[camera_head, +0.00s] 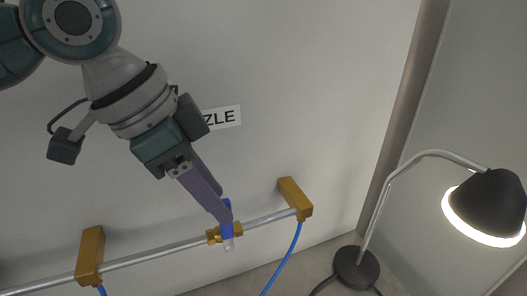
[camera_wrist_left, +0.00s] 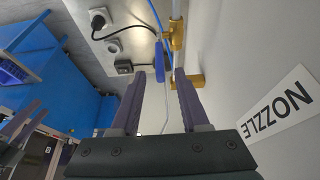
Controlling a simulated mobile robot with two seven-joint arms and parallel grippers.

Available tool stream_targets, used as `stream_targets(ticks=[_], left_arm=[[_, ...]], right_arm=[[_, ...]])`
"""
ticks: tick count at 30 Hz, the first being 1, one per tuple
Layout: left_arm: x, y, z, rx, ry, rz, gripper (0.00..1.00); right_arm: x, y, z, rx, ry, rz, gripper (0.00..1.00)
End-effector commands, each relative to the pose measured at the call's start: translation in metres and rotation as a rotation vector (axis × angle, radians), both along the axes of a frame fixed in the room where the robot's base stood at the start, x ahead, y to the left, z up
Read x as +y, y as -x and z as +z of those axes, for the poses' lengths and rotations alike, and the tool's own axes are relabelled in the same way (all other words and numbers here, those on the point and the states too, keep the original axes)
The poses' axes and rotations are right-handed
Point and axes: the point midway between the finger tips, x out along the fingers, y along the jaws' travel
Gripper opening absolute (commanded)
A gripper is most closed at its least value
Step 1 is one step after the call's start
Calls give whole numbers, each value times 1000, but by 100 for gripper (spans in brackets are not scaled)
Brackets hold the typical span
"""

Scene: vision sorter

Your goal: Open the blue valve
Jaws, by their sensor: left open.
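The blue valve handle (camera_head: 228,232) sits on a brass valve body (camera_head: 213,237) in the silver pipe, low on the wall in the head view. In the left wrist view the blue handle (camera_wrist_left: 160,62) points toward me beside the brass body (camera_wrist_left: 177,36). My left gripper (camera_head: 226,211) reaches down from the upper left, its fingertips at the handle. In the left wrist view the left gripper (camera_wrist_left: 158,76) is open, with the handle between or just beyond its fingertips; contact is unclear. Purple-grey bars at the wrist view's left edge look like my right gripper (camera_wrist_left: 20,125), partly cut off.
Brass brackets (camera_head: 90,256) (camera_head: 294,198) hold the silver pipe (camera_head: 150,258), and blue hoses hang below. A lit desk lamp (camera_head: 487,207) stands at right. A NOZZLE label (camera_wrist_left: 285,106) is on the wall. Sockets with a black plug (camera_wrist_left: 98,19) and blue furniture (camera_wrist_left: 40,65) are at left.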

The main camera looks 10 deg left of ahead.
Motion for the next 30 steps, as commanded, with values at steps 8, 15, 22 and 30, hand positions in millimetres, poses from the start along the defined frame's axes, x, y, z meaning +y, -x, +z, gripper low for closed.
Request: stream_targets(ticks=[8, 15, 22, 30], left_arm=[[-9, -5, -25, 1, 1, 0, 45], [-9, -6, -27, -1, -1, 0, 45], [-9, -6, -27, -1, -1, 0, 22], [-9, -6, -26, -1, -1, 0, 0]], right_arm=[[0, 0, 4, 0, 1, 0, 52], [-1, -1, 4, -1, 2, 0, 52], [-2, -1, 4, -3, 8, 4, 52], [-3, -1, 4, -3, 9, 4, 52]])
